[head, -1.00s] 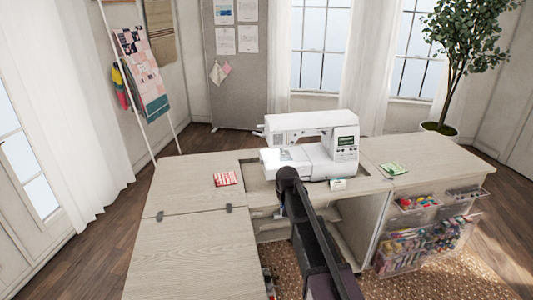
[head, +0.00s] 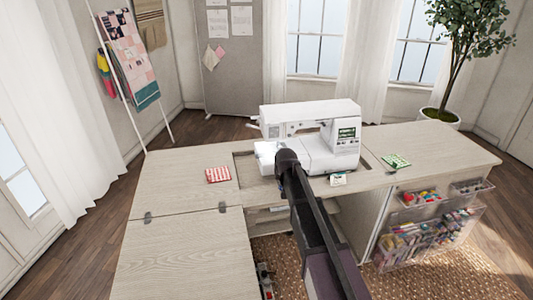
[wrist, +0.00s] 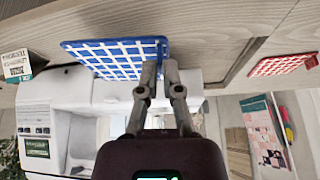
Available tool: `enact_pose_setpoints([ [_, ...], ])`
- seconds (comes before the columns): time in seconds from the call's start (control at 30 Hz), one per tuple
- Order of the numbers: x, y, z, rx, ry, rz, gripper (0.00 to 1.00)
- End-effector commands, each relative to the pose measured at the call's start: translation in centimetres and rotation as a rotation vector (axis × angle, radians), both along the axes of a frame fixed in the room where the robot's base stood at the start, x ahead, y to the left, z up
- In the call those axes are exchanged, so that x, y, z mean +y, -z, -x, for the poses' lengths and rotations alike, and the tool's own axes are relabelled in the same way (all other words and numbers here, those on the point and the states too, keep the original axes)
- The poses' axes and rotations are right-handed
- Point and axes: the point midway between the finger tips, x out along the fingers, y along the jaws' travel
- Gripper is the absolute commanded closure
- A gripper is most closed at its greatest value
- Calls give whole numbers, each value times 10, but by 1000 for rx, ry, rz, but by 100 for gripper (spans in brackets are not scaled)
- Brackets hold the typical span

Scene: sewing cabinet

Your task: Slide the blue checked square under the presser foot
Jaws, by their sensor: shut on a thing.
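The blue checked square (wrist: 105,55) has a blue and white grid and is held by one edge in my gripper (wrist: 160,72). The wrist picture is upside down. My fingers are shut on the square's edge, with most of it to their left in that view. The white sewing machine (head: 335,143) sits in the cabinet; it also shows in the wrist view (wrist: 78,100). In the head view my arm covers the gripper and the square in front of the machine. I cannot make out the presser foot in either view.
A red checked square (head: 217,175) lies left of the machine, and a green one (head: 396,161) lies right. A small card (head: 338,180) stands at the front edge. The cabinet's left leaf (head: 180,250) is clear. Clear bins (head: 425,235) hang at the right.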

Motion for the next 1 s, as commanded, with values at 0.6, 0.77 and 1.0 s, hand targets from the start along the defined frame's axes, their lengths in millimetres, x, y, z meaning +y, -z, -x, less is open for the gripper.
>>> enact_pose_setpoints([
  [0.6, 22, -23, 19, 0, -46, 2, 100],
  [0.77, 31, -36, 31, 0, -68, 3, 100],
  [1.0, 42, -52, 45, -1, -100, 5, 100],
])
